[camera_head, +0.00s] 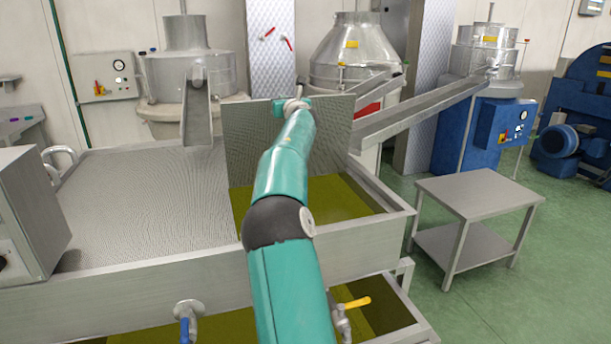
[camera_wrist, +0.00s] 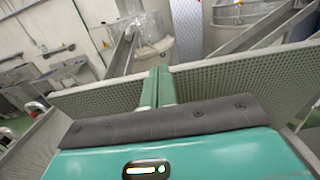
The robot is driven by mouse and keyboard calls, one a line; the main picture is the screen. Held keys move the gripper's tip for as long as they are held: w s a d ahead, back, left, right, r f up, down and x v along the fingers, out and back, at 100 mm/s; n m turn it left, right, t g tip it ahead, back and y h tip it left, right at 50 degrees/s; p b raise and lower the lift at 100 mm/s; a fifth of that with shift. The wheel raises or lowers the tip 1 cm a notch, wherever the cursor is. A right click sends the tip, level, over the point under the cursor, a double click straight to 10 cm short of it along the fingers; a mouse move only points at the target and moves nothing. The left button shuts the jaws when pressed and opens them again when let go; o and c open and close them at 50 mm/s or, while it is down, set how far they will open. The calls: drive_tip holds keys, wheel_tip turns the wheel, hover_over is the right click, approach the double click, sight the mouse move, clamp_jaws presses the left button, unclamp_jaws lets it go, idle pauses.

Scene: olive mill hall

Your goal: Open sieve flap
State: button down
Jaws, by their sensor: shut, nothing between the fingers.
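The sieve flap (camera_head: 247,135) is a grey perforated panel. It stands raised, close to upright, on the right part of the steel sieve tank (camera_head: 330,245). Olive-green liquid (camera_head: 335,196) shows in the opening in front of it. My arm hides the flap's middle. My gripper (camera_head: 291,106) is at the flap's top edge. In the wrist view, my gripper's two green fingers (camera_wrist: 158,88) are together and empty, in front of the flap (camera_wrist: 245,82). I cannot tell whether they touch it.
The fixed sieve mesh (camera_head: 150,205) lies flat to the left of the opening. A metal chute (camera_head: 425,110) slopes down behind the tank at the right. A grey control box (camera_head: 30,210) stands at the left. A bare steel table (camera_head: 480,195) stands on clear green floor at the right.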

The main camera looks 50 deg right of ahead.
drive_tip(key=shift+w+d+r, duration=0.2)
drive_tip(key=shift+w+d, duration=0.1)
drive_tip(key=shift+w, duration=0.3)
drive_tip(key=shift+w+d+r, duration=0.2)
drive_tip(key=shift+w+d, duration=0.05)
drive_tip(key=shift+w, duration=0.3)
drive_tip(key=shift+d, duration=0.1)
drive_tip(key=shift+f, duration=0.1)
